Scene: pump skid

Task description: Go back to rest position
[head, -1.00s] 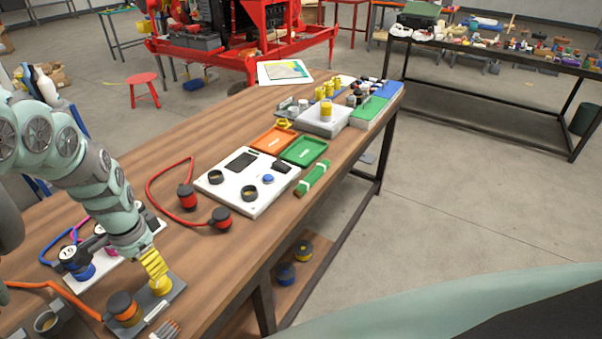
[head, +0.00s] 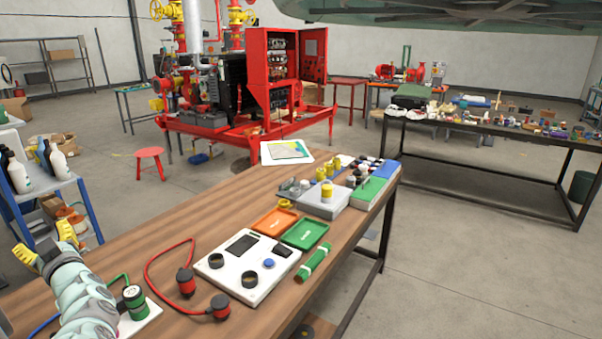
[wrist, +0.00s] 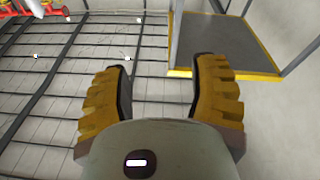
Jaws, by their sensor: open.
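My gripper (head: 47,243) has yellow fingers and is at the left of the head view, raised above the near left end of the wooden table (head: 190,222). In the wrist view the two yellow ridged fingers (wrist: 158,90) stand apart with nothing between them. My pale green arm rises from the lower left corner of the head view.
A white board (head: 222,262) with a red cable (head: 150,258) lies on the table. A green-capped plug (head: 134,298) stands beside my arm. Orange (head: 274,222) and green (head: 304,233) trays lie farther back. A blue shelf cart (head: 62,182) with bottles stands left.

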